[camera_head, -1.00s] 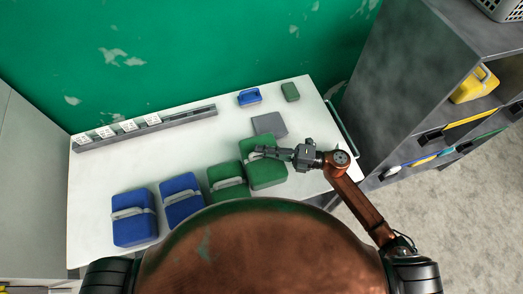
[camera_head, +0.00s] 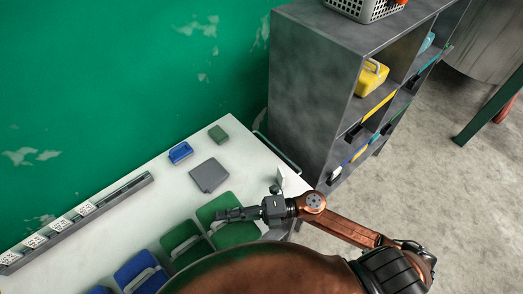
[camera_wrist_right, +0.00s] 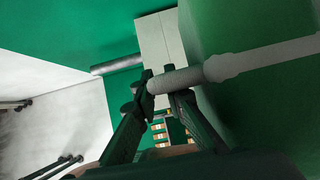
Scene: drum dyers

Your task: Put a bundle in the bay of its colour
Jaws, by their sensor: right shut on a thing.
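My right gripper (camera_head: 222,214) is shut on the pale handle (camera_wrist_right: 240,64) of a green bundle (camera_head: 208,211), the rightmost in the row on the white table. In the right wrist view the fingers (camera_wrist_right: 160,84) close around that handle, with the bundle's green side (camera_wrist_right: 265,115) at the right. I cannot tell whether the bundle is lifted. A second green bundle (camera_head: 181,239) and a blue bundle (camera_head: 137,266) stand to its left; another blue one is cut off. The grey shelf unit (camera_head: 312,88) has bays with coloured edge strips. A yellow bundle (camera_head: 371,82) sits in an upper bay. My left gripper is out of view.
A grey pad (camera_head: 209,175), a small blue item (camera_head: 180,152) and a small green block (camera_head: 218,133) lie on the white table (camera_head: 120,222). A rail with labels (camera_head: 70,222) runs along its back. A grey basket (camera_head: 365,8) tops the shelf.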

